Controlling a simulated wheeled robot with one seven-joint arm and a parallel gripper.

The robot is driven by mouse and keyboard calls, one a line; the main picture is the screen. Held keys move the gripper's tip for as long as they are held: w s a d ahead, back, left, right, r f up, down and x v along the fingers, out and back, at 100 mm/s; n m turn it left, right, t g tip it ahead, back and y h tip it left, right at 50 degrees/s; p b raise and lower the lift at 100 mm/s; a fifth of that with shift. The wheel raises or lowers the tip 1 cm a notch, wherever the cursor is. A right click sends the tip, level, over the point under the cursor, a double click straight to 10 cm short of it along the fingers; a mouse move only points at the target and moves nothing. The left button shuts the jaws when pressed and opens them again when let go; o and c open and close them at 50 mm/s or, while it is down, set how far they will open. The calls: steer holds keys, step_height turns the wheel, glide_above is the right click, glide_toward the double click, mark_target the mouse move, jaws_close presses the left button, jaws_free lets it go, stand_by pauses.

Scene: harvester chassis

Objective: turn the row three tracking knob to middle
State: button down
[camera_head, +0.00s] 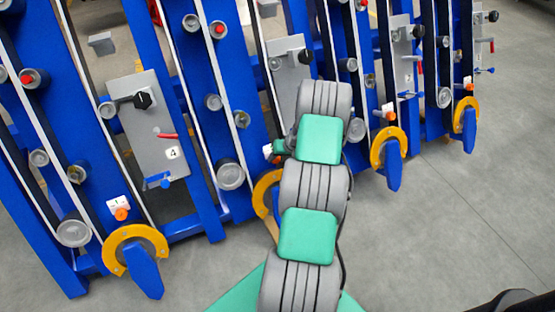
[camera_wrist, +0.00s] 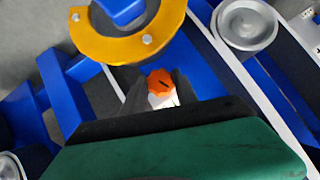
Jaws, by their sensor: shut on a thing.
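The orange tracking knob (camera_wrist: 159,80) on its white base (camera_wrist: 163,99) sits between the two dark fingers of my gripper (camera_wrist: 158,90) in the wrist view. The fingers are shut on the knob's sides. A short dark mark shows on the knob's face. In the head view the row three knob (camera_head: 267,149) shows as a small orange and white spot at the left of my green wrist. My arm covers much of that row, and my fingertips cannot be made out there.
A yellow ring bracket (camera_wrist: 110,48) with a blue arm lies close beyond the knob. A grey roller (camera_wrist: 247,24) and a blue beam are at the right. The row marked 4 (camera_head: 172,153) stands to the left, with its own orange knob (camera_head: 121,214). Open floor lies in front.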

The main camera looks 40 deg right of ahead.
steer(key=shift+s+d+f+m+t+y+b, duration=0.1)
steer(key=shift+f+m+t+y+b, duration=0.1)
steer(key=shift+m+t+y+b, duration=0.7)
steer(key=shift+m+y+b, duration=0.3)
steer(key=shift+m, duration=0.4)
steer(key=shift+r, duration=0.1)
steer(key=c, duration=0.9)
jaws_free()
steer(key=shift+c, duration=0.2)
steer(key=p+v, duration=0.1)
steer(key=v, duration=0.7)
steer(key=shift+p, duration=0.3)
